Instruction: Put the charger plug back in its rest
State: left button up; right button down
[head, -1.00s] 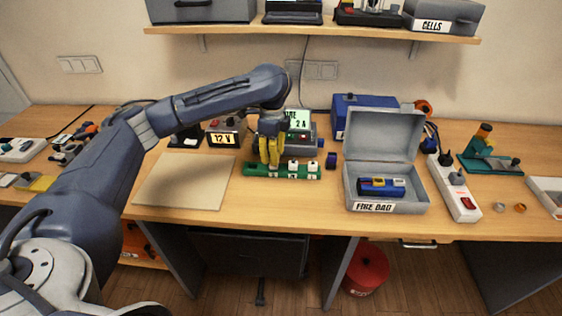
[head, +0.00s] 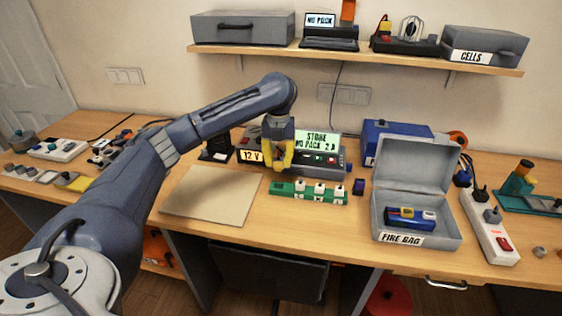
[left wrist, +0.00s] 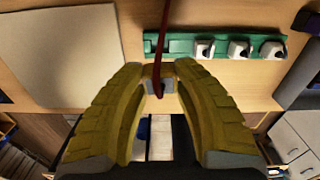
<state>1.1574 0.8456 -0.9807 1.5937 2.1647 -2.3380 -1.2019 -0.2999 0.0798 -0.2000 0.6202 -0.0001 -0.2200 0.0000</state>
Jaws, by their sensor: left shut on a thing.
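My left gripper (head: 281,167) is shut on a small grey plug-like piece, probably the charger plug (left wrist: 157,82). A dark red lead runs up from this piece in the left wrist view. In the head view the fingers hide it. The gripper is in the air by the left end of a green strip (head: 282,187), in front of the charger (head: 318,145), whose screen reads "STORE NO PACK". The green strip also shows in the left wrist view (left wrist: 178,44), with three white sockets along it. I cannot tell which object is the plug's rest. My right gripper is not in view.
A beige mat (head: 210,192) lies left of the strip. A small dark blue block (head: 358,187) stands at its right. Further right are an open grey "FIRE BAG" box (head: 415,190) holding a battery pack (head: 410,218), and a white power strip (head: 487,228).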

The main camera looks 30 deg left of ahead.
aim_at(278, 170)
pick_arm(q)
jog(key=shift+m, duration=0.5)
jog(key=shift+f, duration=2.9)
jog(key=shift+f, duration=1.4)
jog(key=o, duration=1.2)
notch_tip(278, 170, up, 12)
